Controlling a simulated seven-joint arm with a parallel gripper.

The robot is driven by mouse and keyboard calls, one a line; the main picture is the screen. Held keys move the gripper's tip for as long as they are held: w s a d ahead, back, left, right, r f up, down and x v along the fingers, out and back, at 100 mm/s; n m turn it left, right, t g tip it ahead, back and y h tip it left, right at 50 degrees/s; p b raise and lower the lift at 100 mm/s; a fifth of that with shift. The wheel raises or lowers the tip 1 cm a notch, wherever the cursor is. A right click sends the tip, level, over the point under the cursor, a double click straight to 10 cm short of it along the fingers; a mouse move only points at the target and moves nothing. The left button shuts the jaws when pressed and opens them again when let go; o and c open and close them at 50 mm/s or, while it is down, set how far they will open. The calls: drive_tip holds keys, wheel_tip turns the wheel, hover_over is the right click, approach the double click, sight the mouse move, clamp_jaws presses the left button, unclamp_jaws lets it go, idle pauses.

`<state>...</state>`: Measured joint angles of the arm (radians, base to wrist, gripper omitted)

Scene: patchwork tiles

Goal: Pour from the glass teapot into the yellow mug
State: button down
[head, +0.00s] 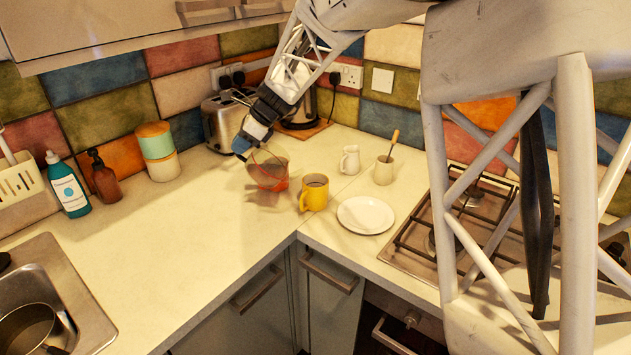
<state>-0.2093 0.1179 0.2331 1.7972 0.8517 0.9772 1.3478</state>
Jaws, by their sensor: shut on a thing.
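The glass teapot (271,172) is clear with reddish liquid inside. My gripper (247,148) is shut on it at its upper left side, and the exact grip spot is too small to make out. The teapot appears held a little above the counter, with a shadow beneath it. It is to the left of the yellow mug (313,195), with a small gap between them in the picture. The mug stands upright on the counter. Its inside looks brownish, and I cannot tell its level.
A white plate (366,215) lies right of the mug. A white jug (349,160) and a cream pot with a wooden-handled utensil (384,169) stand behind it. A toaster (222,124) and kettle (300,112) are at the back.

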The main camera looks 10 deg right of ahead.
drive_tip(key=shift+d+r+y, duration=0.7)
drive_tip(key=shift+d+r, duration=0.05)
drive_tip(key=shift+r, duration=0.25)
idle(0.3)
drive_tip(key=a+f+h, duration=0.3)
drive_tip(key=a+f, duration=0.1)
drive_tip(key=f, duration=0.1)
drive_tip(key=shift+a, duration=0.15)
drive_tip(key=shift+w, duration=0.1)
idle(0.4)
drive_tip(key=shift+a+f+h, duration=0.25)
drive_tip(key=shift+a+h, duration=0.15)
drive_tip(key=shift+a+f, duration=0.1)
drive_tip(key=shift+a, duration=0.05)
idle(0.4)
